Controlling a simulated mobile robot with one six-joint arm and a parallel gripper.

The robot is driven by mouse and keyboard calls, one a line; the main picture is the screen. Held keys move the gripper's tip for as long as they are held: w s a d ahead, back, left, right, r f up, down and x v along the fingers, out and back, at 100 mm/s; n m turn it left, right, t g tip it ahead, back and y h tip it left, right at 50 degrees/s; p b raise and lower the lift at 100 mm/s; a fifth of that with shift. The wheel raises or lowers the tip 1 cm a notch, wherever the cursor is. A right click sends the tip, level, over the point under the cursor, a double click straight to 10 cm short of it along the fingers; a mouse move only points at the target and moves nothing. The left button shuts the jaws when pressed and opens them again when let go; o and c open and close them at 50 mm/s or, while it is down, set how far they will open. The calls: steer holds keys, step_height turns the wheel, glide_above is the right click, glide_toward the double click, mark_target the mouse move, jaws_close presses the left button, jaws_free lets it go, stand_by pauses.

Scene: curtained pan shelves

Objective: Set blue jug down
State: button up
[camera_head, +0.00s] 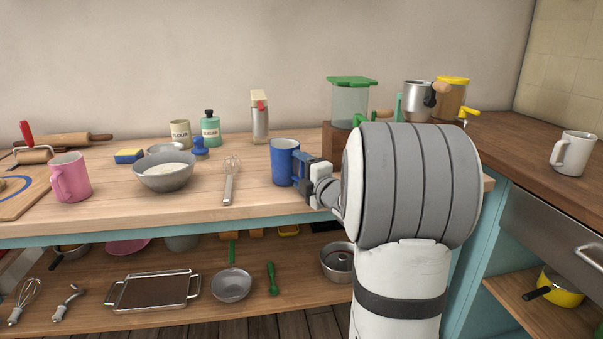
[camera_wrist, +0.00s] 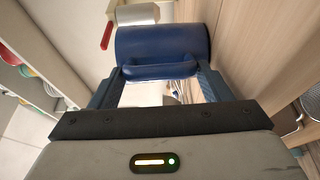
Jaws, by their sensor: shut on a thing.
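The blue jug (camera_head: 284,160) is upright at the wooden counter (camera_head: 110,205), right of the whisk. Its base looks at or very close to the counter top; I cannot tell whether it touches. My gripper (camera_head: 300,166) comes from the right and is shut on the jug. In the wrist view the blue jug (camera_wrist: 162,45) lies across the picture with its handle towards me, and my gripper's fingers (camera_wrist: 160,85) stand on both sides of the handle. The far side of the jug is hidden.
A whisk (camera_head: 230,183) and a grey bowl (camera_head: 165,172) with pale contents are left of the jug. A pink mug (camera_head: 70,177) stands farther left. A white and red dispenser (camera_head: 260,118) stands behind. A green-lidded container (camera_head: 350,103) is at the back right.

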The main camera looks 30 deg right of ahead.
steer(key=shift+f, duration=0.1)
steer(key=o, duration=1.7)
steer(key=shift+f, duration=0.25)
steer(key=shift+s, duration=0.15)
steer(key=s, duration=0.7)
steer(key=shift+s+d+r, duration=0.25)
steer(key=shift+s, duration=0.05)
steer(key=shift+r, duration=0.1)
steer(key=shift+c, duration=0.3)
